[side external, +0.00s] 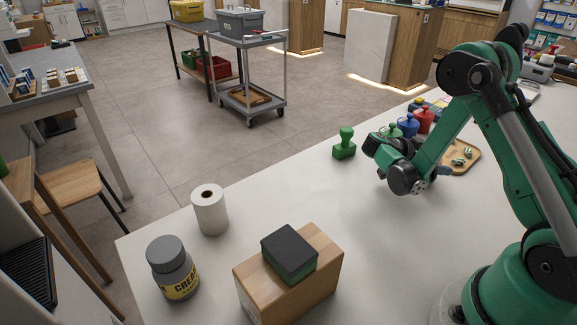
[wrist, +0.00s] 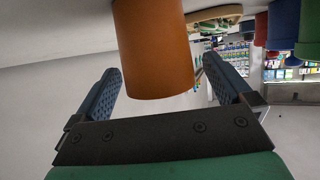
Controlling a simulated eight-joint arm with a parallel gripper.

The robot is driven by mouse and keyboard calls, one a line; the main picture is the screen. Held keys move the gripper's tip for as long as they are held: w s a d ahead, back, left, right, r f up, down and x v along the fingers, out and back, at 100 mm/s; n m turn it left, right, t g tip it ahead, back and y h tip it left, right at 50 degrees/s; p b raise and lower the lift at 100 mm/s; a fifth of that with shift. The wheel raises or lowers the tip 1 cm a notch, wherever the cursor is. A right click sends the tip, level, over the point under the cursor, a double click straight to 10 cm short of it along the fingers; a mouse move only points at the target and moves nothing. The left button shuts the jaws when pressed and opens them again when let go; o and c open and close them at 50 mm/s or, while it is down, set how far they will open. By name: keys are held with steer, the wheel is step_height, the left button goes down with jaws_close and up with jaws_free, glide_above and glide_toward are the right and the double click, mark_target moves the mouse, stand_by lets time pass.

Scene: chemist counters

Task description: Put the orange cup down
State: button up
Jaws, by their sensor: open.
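The orange cup (wrist: 153,50) fills the upper middle of the wrist view, which looks turned over, with the counter along the top. My gripper (wrist: 160,64) is open, with one blue padded finger on each side of the cup. A gap shows between the cup and the left finger; the right finger is close to it, and I cannot tell if they touch. In the side view the gripper (side external: 431,178) is low over the white counter (side external: 385,265), and the cup is not visible there, likely hidden by my arm.
A wooden tray (side external: 470,163) with small green pieces lies close to the gripper. Red (side external: 424,121), blue (side external: 408,126) and green containers stand behind. A green stamp-like piece (side external: 345,144), paper roll (side external: 210,210), cream jar (side external: 173,268) and wooden block (side external: 318,262) stand further left.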

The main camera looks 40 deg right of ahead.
steer(key=v, duration=1.1)
steer(key=shift+w+a+r, duration=0.1)
steer(key=shift+w+a, duration=0.05)
steer(key=shift+a, duration=0.05)
steer(key=s+a+r+n+t+y, duration=0.1)
steer(key=a+r+n+t+y, duration=0.2)
steer(key=a+n+t+y, duration=0.3)
steer(key=s+a+r+n+t+y, duration=0.1)
steer(key=a+r+n+t+y, duration=0.2)
steer(key=n, duration=1.3)
steer(key=a+t+y, duration=0.3)
steer(key=a, duration=0.3)
steer(key=shift+s+a+r+y, duration=0.2)
steer(key=shift+a+r+y, duration=0.05)
steer(key=shift+a+y, duration=0.05)
